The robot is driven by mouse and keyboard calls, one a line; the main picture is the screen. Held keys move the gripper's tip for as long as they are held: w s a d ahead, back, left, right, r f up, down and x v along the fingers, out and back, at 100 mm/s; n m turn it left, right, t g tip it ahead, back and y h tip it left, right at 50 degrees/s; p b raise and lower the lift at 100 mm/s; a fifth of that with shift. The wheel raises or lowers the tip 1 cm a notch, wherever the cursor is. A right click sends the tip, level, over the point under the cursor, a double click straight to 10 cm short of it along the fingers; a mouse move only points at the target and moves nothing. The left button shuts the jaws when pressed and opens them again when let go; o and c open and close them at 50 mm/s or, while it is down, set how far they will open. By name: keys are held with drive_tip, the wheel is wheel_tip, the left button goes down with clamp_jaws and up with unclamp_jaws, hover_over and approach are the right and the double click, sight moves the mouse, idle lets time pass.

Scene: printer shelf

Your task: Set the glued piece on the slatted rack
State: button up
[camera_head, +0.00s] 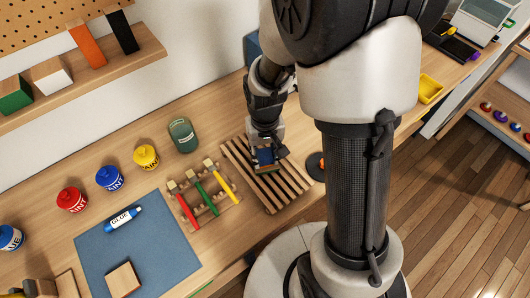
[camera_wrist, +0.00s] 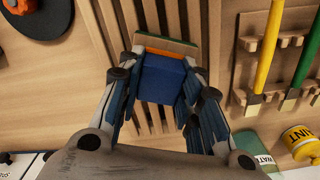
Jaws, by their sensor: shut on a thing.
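My gripper (camera_head: 267,152) is shut on the glued piece, whose blue block (camera_head: 264,157) shows between the fingers. In the wrist view the piece has a large blue block (camera_wrist: 164,80), with a thin orange band and a green edge (camera_wrist: 168,44) beyond it. The slatted rack (camera_head: 277,194) lies on the bench directly under my gripper. Its slats (camera_wrist: 101,36) also show behind the piece in the wrist view. I cannot tell whether the piece touches the slats or hangs just above them.
A brush holder with red, green and yellow brushes (camera_head: 206,190) stands close left of the rack. A green jar (camera_head: 183,135) stands behind it. A dark round item with an orange top (camera_head: 316,165) lies right of the rack. Paint pots and a blue mat (camera_head: 150,243) are farther left.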

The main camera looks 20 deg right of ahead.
drive_tip(key=o, duration=1.1)
drive_tip(key=shift+r, duration=0.15)
wheel_tip(320, 180, up, 12)
idle(0.4)
drive_tip(key=s+r+t, duration=0.2)
drive_tip(key=s+r, duration=0.3)
drive_tip(key=s, duration=0.2)
drive_tip(key=s+r+n+t, duration=0.1)
drive_tip(key=s+r+t, duration=0.1)
drive_tip(key=s+r, duration=0.3)
drive_tip(key=s, duration=0.3)
drive_tip(key=shift+r+t, duration=0.2)
drive_tip(key=shift+t, duration=0.1)
